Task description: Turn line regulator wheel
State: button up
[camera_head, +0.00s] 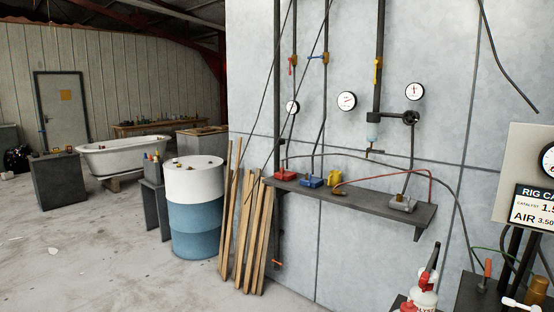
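A dark vertical pipe (379,45) runs down the grey wall panel right of centre. A short side fitting at its lower end carries a small round black wheel (411,117), which looks like the line regulator wheel. A white round gauge (414,91) sits just above the wheel. A pale bluish bowl (373,131) hangs under the pipe, left of the wheel. A yellow handle (378,70) is higher on the same pipe. The wheel's turn position is too small to read. My gripper is not in view.
A dark shelf (360,205) with coloured fittings and hoses juts out below the wheel. Wooden planks (256,235) lean at its left, beside a blue-and-white drum (194,215). A sign panel (530,180) and a red-and-white bottle (424,290) crowd the right. Floor at left is open.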

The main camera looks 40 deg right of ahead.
aim_at(410, 117)
jog(key=z, duration=1.9)
jog(key=i, duration=0.45)
jog(key=u, duration=0.75)
jog(key=i, duration=1.8)
jog(key=z, duration=0.7)
